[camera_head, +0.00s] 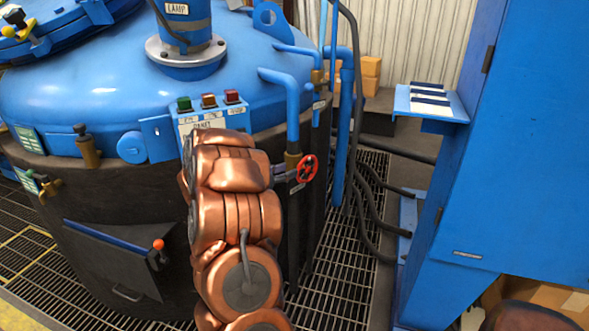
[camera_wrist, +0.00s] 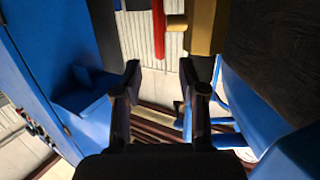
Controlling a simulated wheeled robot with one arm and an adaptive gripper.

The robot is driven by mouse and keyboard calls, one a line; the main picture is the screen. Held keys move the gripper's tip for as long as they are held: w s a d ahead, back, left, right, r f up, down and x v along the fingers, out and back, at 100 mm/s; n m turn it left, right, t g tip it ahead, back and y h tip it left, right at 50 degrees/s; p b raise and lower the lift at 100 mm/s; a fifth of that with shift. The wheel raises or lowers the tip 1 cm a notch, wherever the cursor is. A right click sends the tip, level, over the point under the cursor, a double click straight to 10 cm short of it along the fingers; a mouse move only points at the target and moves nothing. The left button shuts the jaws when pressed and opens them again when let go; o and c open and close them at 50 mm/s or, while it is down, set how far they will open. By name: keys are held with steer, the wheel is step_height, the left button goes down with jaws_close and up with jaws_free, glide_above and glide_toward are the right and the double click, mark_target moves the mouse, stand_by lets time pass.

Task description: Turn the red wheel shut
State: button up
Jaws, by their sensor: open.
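The red wheel (camera_head: 307,168) is a small spoked handwheel on a brass valve (camera_head: 293,158) below a blue pipe, at the right side of the blue furnace. In the wrist view a red upright strip (camera_wrist: 158,30), which looks like the wheel edge-on, shows at the top beside a brass body (camera_wrist: 208,25). My gripper (camera_wrist: 160,78) is open, with two dark fingers apart and nothing between their tips. The red strip lies beyond the tips, roughly in line with the gap; no contact shows. In the head view my copper arm hides most of the gripper.
A panel with green and red buttons (camera_head: 208,104) sits left of the wheel. Blue pipes (camera_head: 291,110) and black hoses (camera_head: 365,200) run close by. A blue cabinet (camera_head: 510,150) with a small shelf (camera_head: 432,103) stands right. Floor grating (camera_head: 345,262) lies between.

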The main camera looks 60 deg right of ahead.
steer(key=shift+v, duration=0.9)
steer(key=shift+a, duration=0.1)
